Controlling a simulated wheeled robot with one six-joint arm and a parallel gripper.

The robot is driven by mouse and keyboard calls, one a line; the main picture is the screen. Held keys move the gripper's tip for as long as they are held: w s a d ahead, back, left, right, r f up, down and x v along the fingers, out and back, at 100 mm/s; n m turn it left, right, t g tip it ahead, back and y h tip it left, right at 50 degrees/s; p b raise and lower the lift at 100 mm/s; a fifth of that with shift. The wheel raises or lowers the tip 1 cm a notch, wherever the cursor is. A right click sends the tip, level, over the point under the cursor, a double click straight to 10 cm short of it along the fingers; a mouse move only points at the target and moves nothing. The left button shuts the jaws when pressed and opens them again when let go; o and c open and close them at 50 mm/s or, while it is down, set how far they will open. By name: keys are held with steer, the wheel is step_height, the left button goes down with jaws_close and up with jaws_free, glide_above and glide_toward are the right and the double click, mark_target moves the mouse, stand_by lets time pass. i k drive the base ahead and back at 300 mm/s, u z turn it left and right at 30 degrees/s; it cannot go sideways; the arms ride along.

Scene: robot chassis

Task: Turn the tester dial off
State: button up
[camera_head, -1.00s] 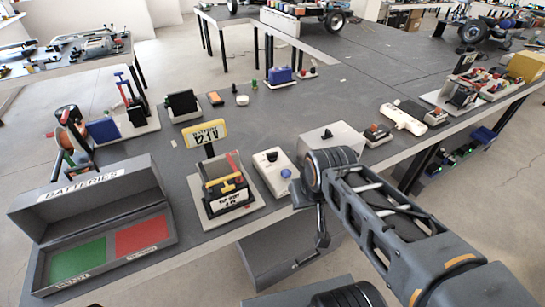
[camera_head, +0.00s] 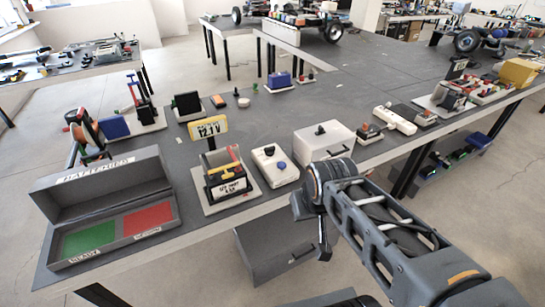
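A small white box (camera_head: 275,168) stands near the front edge of the grey workbench.
A grey BATTERIES box (camera_head: 105,178) with green and red pads stands at the left. A larger white box with a black knob (camera_head: 320,130) stands right of the small box, behind my arm. A grey cabinet (camera_head: 270,250) is below the bench edge.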

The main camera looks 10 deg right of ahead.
mark_target(270, 151)
steer(key=z, duration=0.25)
steer(key=i, duration=0.85)
steer(key=u, duration=0.35)
